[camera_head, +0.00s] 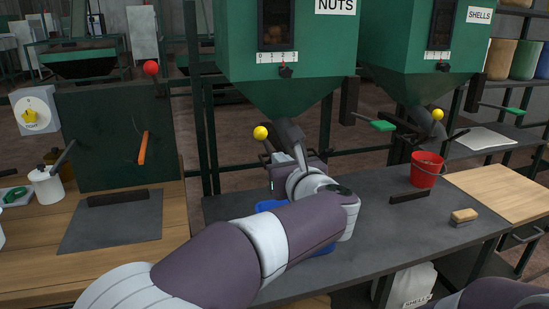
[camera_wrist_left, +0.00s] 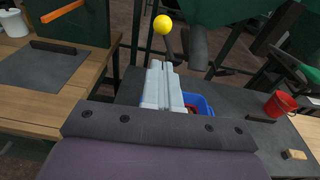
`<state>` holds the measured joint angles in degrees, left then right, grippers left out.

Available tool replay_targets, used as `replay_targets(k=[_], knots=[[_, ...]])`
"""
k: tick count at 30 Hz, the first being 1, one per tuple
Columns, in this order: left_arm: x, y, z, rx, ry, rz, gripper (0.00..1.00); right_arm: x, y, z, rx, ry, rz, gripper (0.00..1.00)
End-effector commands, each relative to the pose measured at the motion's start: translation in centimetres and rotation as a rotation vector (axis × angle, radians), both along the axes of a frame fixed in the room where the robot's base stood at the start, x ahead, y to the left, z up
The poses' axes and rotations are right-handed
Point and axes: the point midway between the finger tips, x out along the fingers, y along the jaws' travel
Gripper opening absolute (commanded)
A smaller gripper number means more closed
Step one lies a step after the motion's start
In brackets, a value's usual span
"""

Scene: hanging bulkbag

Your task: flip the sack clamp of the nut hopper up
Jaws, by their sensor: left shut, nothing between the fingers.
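The nut hopper (camera_head: 286,60) is green, labelled NUTS, and narrows to a dark grey spout (camera_head: 290,132). The sack clamp's yellow ball knob (camera_head: 260,132) is just left of the spout, at the top of a short dark lever. The knob also shows in the left wrist view (camera_wrist_left: 163,25), with the lever below it and the spout to its right. My left gripper (camera_head: 280,158) is shut and empty, just below the knob. In the left wrist view its pale fingers (camera_wrist_left: 164,84) point toward the lever; whether they touch it I cannot tell. My right gripper is out of view.
A blue bucket (camera_wrist_left: 202,104) stands below the spout, mostly hidden by my left arm in the head view. The SHELLS hopper (camera_head: 424,40), a red bucket (camera_head: 426,170) and a brush (camera_head: 464,215) are to the right. A dark panel (camera_head: 115,135) stands left.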

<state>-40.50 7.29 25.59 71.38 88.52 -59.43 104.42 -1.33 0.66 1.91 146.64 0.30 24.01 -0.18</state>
Motion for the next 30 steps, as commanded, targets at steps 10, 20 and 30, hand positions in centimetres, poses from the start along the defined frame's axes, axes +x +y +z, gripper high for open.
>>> replay_targets(k=[10, 20, 30], knots=[[-2.7, -1.0, 0.6, 0.000, 0.001, 0.000, 0.00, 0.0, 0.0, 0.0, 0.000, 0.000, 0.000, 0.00], [-2.6, -1.3, 0.5, 0.069, 0.029, -0.027, 0.00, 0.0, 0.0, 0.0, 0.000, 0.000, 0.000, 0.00], [-7.4, -7.7, -16.3, 2.020, 0.146, -1.175, 0.00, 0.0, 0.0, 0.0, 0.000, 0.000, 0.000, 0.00]])
